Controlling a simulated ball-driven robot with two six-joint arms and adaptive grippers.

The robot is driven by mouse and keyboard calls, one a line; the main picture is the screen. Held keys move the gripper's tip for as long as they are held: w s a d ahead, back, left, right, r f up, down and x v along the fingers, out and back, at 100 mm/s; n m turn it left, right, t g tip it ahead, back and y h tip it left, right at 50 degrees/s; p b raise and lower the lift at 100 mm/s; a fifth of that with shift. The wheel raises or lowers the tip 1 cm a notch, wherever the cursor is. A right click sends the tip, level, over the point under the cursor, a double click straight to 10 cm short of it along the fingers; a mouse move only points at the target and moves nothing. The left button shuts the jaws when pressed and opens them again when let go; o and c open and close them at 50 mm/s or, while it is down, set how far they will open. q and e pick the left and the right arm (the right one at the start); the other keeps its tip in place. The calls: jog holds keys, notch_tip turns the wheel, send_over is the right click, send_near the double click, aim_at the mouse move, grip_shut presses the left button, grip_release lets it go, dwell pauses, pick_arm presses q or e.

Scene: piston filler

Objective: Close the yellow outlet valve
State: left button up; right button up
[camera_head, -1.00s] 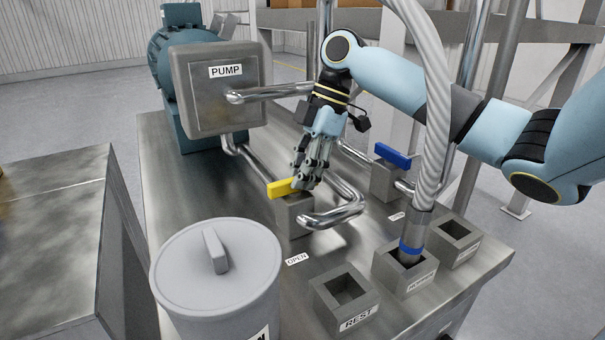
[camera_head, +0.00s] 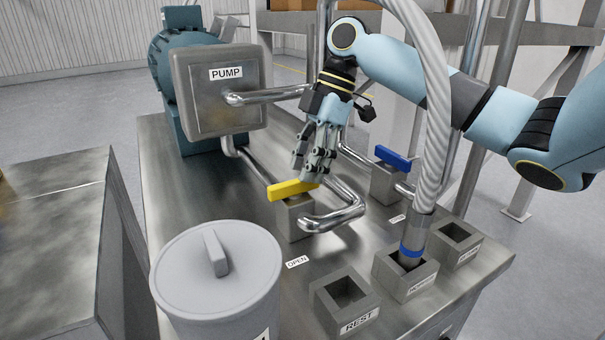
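The yellow valve handle (camera_head: 292,189) sits on top of a grey valve block (camera_head: 293,219) in the middle of the metal table. The handle points left and right in the picture, across the block. My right gripper (camera_head: 313,176) comes down from above, with its fingertips just above and behind the right end of the handle. I cannot tell whether the fingertips touch the handle, or whether the fingers are open or shut. An OPEN label (camera_head: 297,262) lies on the table in front of the block. My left gripper is not in view.
A blue-handled valve (camera_head: 393,157) stands right of the yellow one. A bent steel pipe (camera_head: 335,215) curves beside the yellow valve. A hose (camera_head: 437,130) stands in a socket at the right. The pump (camera_head: 215,90), a lidded container (camera_head: 215,265) and the REST socket (camera_head: 345,300) are nearby.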

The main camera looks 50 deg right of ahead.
jog(key=v, duration=0.9)
jog(key=shift+r, duration=0.2)
jog(key=shift+s+d+f, duration=0.1)
